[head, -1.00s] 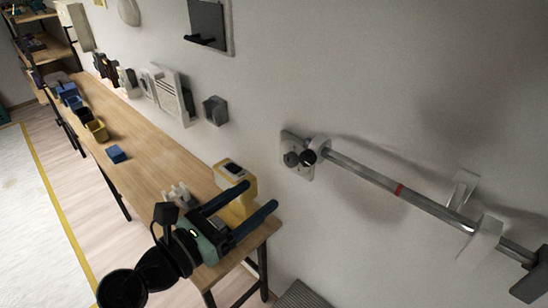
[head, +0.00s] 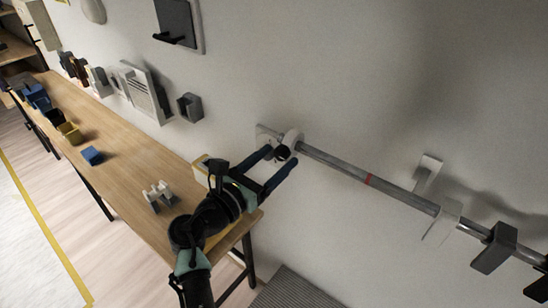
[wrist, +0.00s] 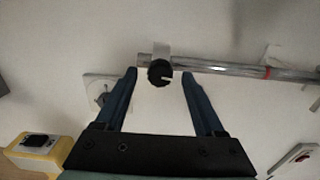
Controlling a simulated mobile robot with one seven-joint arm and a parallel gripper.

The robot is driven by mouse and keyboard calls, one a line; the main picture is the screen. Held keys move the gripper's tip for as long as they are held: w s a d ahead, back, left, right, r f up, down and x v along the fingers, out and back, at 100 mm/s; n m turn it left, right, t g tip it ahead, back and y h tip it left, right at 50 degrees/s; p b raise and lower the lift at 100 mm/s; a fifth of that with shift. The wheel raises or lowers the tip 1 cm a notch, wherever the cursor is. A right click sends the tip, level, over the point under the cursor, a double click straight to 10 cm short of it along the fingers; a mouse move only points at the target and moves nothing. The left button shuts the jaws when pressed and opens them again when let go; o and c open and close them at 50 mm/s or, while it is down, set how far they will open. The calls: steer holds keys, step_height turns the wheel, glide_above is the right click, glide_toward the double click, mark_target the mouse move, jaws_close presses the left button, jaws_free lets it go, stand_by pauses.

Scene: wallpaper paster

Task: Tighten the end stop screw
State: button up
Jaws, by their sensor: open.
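A metal rod (head: 335,163) runs along the wall, with a white end stop collar (head: 293,137) at its left end. A round black screw knob (head: 283,153) faces out from the collar; in the wrist view the knob (wrist: 159,74) shows a light slot. My gripper (head: 281,158) is open, its two blue fingers pointing at the wall. In the wrist view the fingertips lie to the left and right of the knob, with a gap on each side. I cannot tell whether the tips reach as deep as the knob. A pale wall plate (wrist: 97,86) is partly behind the left finger.
The rod has a red mark (head: 368,180), a white slider (head: 443,222) and a dark block (head: 493,248) to the right. A wooden bench (head: 125,150) with a white holder (head: 158,195) is at left. A yellow box (wrist: 38,157) sits low left in the wrist view.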

jaws_close()
stand_by(0.3)
steer(key=m+b, duration=0.4)
steer(key=m, duration=0.1)
steer(key=shift+f, duration=0.15)
steer(key=m+b, duration=0.5)
steer(key=m, duration=0.1)
steer(key=shift+a+m, duration=0.1)
steer(key=shift+m, duration=0.3)
steer(key=m+b, duration=0.7)
steer(key=shift+m+b, duration=1.4)
steer(key=shift+m, duration=0.3)
steer(key=shift+r, duration=0.25)
